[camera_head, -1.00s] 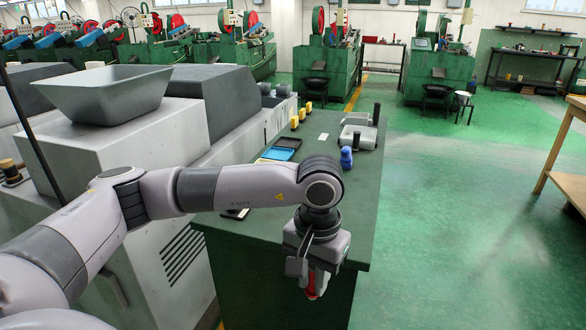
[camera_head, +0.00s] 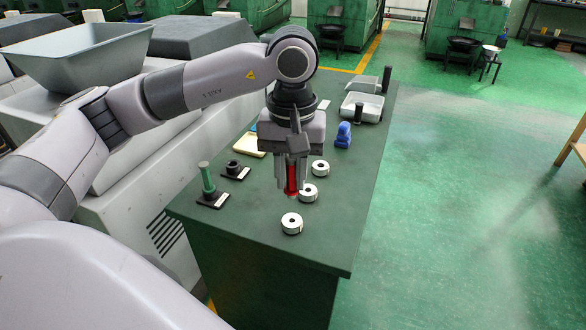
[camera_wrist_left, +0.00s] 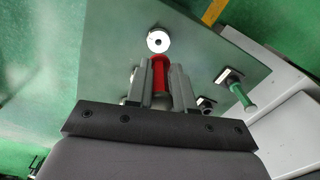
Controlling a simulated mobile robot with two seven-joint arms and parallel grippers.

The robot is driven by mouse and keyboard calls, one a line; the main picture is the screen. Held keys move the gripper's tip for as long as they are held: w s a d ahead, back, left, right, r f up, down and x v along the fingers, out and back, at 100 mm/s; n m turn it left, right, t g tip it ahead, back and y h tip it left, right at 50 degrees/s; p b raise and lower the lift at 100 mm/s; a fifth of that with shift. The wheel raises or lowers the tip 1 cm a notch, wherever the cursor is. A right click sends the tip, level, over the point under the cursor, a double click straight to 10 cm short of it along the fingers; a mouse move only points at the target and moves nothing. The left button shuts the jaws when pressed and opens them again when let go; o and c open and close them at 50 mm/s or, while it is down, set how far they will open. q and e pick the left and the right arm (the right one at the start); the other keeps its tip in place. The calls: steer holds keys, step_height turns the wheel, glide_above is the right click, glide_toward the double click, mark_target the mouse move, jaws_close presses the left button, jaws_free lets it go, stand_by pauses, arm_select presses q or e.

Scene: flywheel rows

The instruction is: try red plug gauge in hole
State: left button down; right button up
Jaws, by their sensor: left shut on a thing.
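My left gripper (camera_head: 292,183) is shut on the red plug gauge (camera_head: 292,176), which points down above the green bench top. In the left wrist view the red gauge (camera_wrist_left: 159,72) sits between the two grey fingers. Three white rings with dark centre holes lie on the bench: a near ring (camera_head: 292,223), a middle ring (camera_head: 308,193) right beside the gauge's lower end, and a far ring (camera_head: 320,168). I cannot tell whether the gauge touches the middle ring. One ring (camera_wrist_left: 158,39) shows just beyond the gauge in the wrist view. My right gripper is not in view.
A green plug gauge (camera_head: 207,178) stands on a black base at the left, with an empty-looking black holder (camera_head: 234,168) beside it. A blue object (camera_head: 343,135), a grey tray (camera_head: 362,107) and a yellowish tray (camera_head: 249,145) are farther back. The bench's near right area is clear.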

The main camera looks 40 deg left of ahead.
mark_target(292, 188)
arm_select(q)
steer(key=shift+f, duration=0.1)
step_height(292, 188, down, 4)
steer(key=b, duration=0.4)
steer(key=shift+f+b, duration=0.2)
steer(key=shift+b, duration=0.15)
steer(key=shift+f+b, duration=0.45)
steer(key=shift+r, duration=0.15)
steer(key=shift+f+b, duration=0.2)
steer(key=shift+b, duration=0.1)
steer(key=shift+f, duration=0.25)
stand_by(0.7)
steer(key=shift+r, duration=0.2)
stand_by(0.6)
